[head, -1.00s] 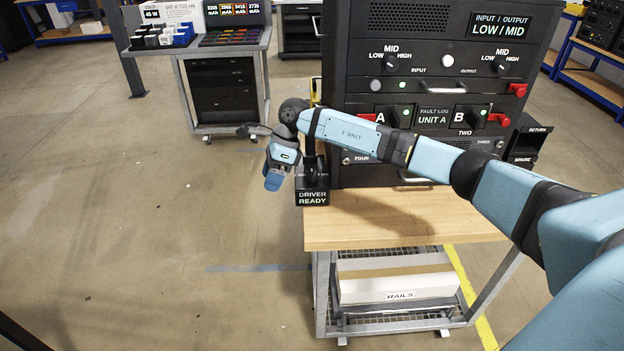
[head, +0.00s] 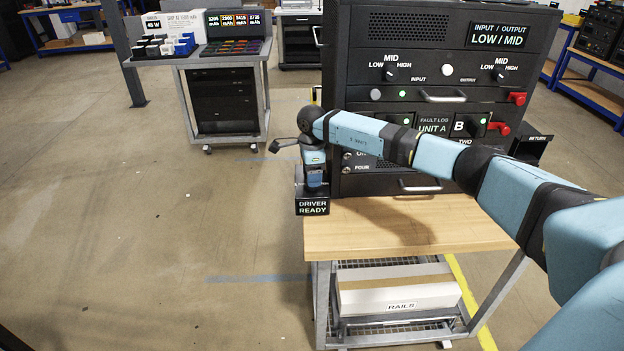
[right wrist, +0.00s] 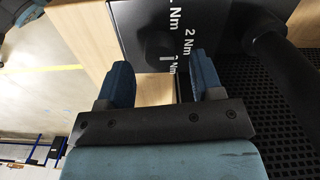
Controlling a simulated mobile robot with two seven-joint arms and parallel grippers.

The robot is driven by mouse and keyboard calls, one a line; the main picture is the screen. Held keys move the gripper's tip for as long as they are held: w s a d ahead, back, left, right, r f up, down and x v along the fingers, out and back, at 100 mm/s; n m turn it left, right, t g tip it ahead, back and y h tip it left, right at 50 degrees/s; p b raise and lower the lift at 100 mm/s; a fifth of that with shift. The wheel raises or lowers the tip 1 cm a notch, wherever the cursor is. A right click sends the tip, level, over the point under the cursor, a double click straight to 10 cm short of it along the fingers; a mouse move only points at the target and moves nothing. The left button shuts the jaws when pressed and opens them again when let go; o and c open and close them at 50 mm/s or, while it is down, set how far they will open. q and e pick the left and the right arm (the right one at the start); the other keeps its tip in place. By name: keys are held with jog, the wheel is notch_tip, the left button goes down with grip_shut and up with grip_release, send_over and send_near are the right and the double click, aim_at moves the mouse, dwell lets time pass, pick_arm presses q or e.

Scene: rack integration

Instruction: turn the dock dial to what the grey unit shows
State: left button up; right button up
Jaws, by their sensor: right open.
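The black dock (head: 313,207) reads "DRIVER READY" and stands at the bench's left corner. My right gripper (head: 315,184) points down over it. In the right wrist view my right gripper (right wrist: 162,78) is open and empty between its two blue fingers. The dark round dock dial (right wrist: 157,45) lies just ahead, between the finger lines, with "Nm" markings beside it; its exact setting is unclear. I cannot tell whether the fingers touch it. The large dark grey rack unit (head: 430,60) carries a display (head: 498,37) reading "INPUT / OUTPUT LOW/MID". My left gripper is out of view.
The wooden bench top (head: 400,228) is clear in front of the rack unit. My right arm crosses in front of the unit's lower panels and hides parts of them. A box (head: 400,290) labelled "RAILS" lies on the lower shelf. A grey cart (head: 180,62) stands at back left.

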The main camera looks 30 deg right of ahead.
jog(key=shift+f, duration=1.4)
jog(key=c, duration=0.9)
